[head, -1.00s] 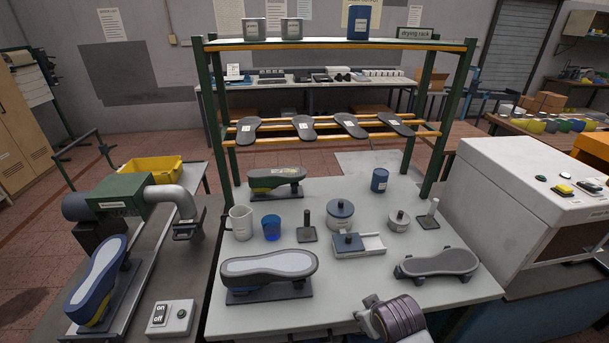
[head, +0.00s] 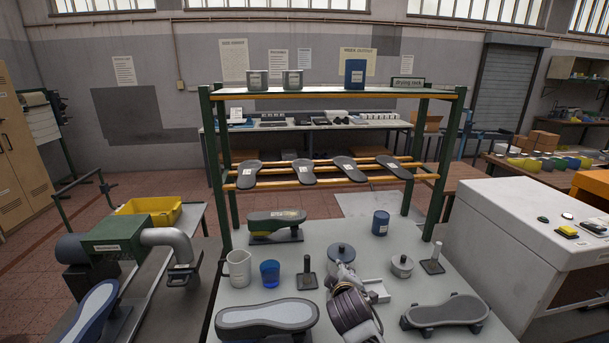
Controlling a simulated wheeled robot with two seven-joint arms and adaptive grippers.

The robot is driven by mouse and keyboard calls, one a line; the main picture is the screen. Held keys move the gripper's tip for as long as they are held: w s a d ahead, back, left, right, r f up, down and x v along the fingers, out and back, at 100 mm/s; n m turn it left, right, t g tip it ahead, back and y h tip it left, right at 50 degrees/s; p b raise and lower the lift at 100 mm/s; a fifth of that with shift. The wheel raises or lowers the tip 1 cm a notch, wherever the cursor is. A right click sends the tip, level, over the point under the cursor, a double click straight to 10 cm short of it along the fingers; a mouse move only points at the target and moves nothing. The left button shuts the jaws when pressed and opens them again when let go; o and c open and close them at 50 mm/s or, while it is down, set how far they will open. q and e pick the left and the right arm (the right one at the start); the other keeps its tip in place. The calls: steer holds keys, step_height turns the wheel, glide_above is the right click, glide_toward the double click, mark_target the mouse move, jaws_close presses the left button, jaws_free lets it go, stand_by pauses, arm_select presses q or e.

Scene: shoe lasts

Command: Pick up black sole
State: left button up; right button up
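Several black soles with white labels lie in a row across the lower wooden bars of the drying rack (head: 333,91): the left one (head: 248,175), two middle ones (head: 304,172) and (head: 348,168), and the right one (head: 394,168). My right gripper (head: 346,272) is over the white table, below and in front of the soles and well apart from them. It is seen from behind, so its fingers are mostly hidden and I cannot tell whether it is open. It partly covers a white tray (head: 378,289). My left gripper is not in view.
On the table are a grey-lidded pot (head: 341,252), a blue can (head: 381,223), a white jug (head: 238,268), a blue cup (head: 270,273) and shoe lasts (head: 268,316) and (head: 446,311). Green rack posts (head: 446,165) flank the soles. A white machine (head: 520,235) stands right.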

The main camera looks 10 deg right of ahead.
steer(key=w+a+r+n+t, duration=0.2)
steer(key=w+r, duration=0.3)
steer(key=r, duration=0.3)
steer(key=w+a+r+n+t, duration=0.3)
steer(key=w+r, duration=0.3)
steer(key=r, duration=0.2)
steer(key=shift+a+r+n+t, duration=0.3)
steer(key=shift+a+r+n, duration=0.05)
steer(key=shift+a+n, duration=0.5)
steer(key=w+p, duration=0.1)
steer(key=w, duration=0.7)
steer(key=shift+w+d, duration=0.2)
steer(key=shift+d, duration=0.25)
steer(key=shift+w, duration=0.15)
steer(key=shift+w+d+r+p, duration=0.15)
steer(key=shift+w+p, duration=0.2)
steer(key=shift+w, duration=0.9)
steer(key=shift+w+d+f+p, duration=0.1)
steer(key=shift+w+p, duration=0.25)
steer(key=shift+w, duration=0.85)
